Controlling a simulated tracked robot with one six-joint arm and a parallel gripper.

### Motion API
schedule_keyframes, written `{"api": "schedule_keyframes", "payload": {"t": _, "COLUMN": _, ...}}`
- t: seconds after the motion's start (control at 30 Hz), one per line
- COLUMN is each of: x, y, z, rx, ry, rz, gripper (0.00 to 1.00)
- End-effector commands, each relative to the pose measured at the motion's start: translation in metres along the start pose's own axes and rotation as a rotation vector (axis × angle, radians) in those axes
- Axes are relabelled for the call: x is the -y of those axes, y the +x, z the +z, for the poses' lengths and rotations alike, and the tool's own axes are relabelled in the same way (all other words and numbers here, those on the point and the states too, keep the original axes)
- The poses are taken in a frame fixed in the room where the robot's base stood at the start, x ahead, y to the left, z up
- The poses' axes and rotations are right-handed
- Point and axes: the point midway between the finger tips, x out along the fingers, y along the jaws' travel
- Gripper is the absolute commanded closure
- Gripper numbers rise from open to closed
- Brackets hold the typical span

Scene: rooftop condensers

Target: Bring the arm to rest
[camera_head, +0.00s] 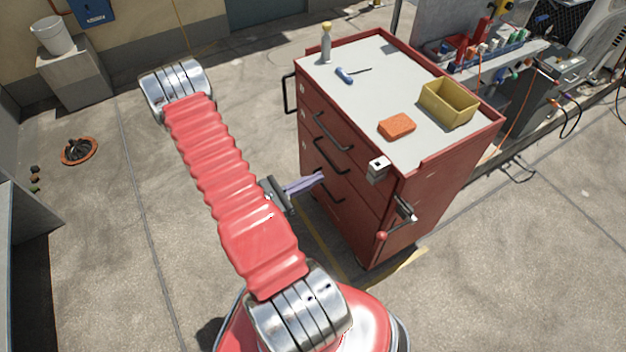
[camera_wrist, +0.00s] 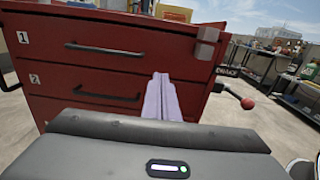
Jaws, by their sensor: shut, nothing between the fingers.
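My arm is raised in the head view, its red sleeved link running from the base up to a silver joint at upper left. My gripper (camera_head: 320,176) shows beside the arm, its pale purple fingers pointing right toward the drawer fronts of the red tool cabinet (camera_head: 415,219). In the wrist view the gripper (camera_wrist: 162,78) has its fingers together with nothing between them. The fingers overlap the cabinet's drawer fronts (camera_wrist: 75,60) there. I cannot tell the exact gap between fingertips and cabinet. The drawers look shut.
On the cabinet top are a yellow bin (camera_head: 449,102), an orange sponge (camera_head: 397,126), a screwdriver (camera_head: 345,75) and a spray bottle (camera_head: 326,43). A cluttered bench (camera_head: 535,70) stands behind at right. A bucket (camera_head: 52,35) on a block is at upper left. The floor at left is mostly open.

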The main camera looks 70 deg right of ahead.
Motion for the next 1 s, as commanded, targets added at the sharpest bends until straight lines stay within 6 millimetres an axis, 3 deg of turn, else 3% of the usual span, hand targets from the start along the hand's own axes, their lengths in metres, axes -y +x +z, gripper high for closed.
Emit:
{"api": "schedule_keyframes", "payload": {"t": 0.8, "x": 0.002, "y": 0.001, "z": -0.003, "rx": -0.012, "ry": -0.007, "rz": -0.006, "gripper": 1.00}}
{"api": "schedule_keyframes", "payload": {"t": 1.0, "x": 0.031, "y": -0.001, "z": -0.015, "rx": -0.064, "ry": -0.029, "rz": -0.110, "gripper": 1.00}}
